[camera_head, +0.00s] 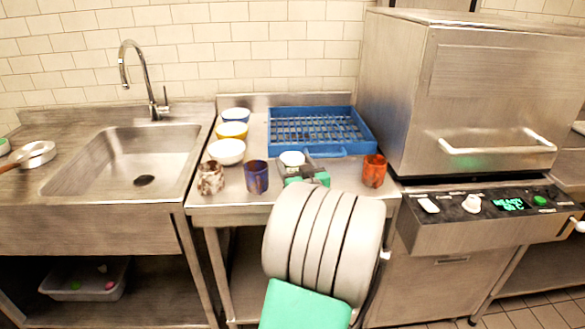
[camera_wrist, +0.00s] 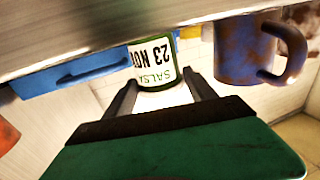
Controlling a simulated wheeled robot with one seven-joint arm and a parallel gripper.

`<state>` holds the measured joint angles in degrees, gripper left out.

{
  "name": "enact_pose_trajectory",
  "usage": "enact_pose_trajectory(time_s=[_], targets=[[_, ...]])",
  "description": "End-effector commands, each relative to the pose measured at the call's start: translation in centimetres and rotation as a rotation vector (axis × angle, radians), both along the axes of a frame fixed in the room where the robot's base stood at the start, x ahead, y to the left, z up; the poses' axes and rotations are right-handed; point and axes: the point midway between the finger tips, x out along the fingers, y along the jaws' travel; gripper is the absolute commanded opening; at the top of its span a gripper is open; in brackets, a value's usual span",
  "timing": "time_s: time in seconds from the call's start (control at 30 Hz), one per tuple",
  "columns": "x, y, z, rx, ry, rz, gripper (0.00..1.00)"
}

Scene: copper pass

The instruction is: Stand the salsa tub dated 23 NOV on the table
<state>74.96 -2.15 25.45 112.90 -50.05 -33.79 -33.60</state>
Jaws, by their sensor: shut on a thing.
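The salsa tub (camera_wrist: 153,68) is in the wrist view, with a white label reading SALSA and 23 NOV. The view is turned over, and the tub looks upright relative to the table. My gripper (camera_wrist: 163,92) is shut on it, one finger on each side. In the head view the tub's white top (camera_head: 292,158) shows just beyond my gripper (camera_head: 300,174), over the middle of the steel table (camera_head: 228,198). The tub's base is close to the table top; I cannot tell whether it touches. My gripper hides its lower part in the head view.
A purple mug (camera_head: 256,177) stands left of the tub, a mottled mug (camera_head: 211,178) farther left. An orange mug (camera_head: 373,170) is at right. A blue rack (camera_head: 318,112) lies behind. A sink (camera_head: 140,160) and a dishwasher (camera_head: 470,95) flank the table.

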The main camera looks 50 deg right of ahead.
Motion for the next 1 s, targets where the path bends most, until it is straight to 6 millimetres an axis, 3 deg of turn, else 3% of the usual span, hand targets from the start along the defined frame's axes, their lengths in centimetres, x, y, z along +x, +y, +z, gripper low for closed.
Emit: enact_pose_trajectory(time_s=[0.63,0.87,1.0], targets=[[0.0,0.0,0.1,-0.002,-0.001,0.001,0.04],[0.0,0.0,0.7,-0.004,-0.001,0.000,0.04],[0.0,0.0,2.6,-0.008,-0.002,0.001,0.04]])
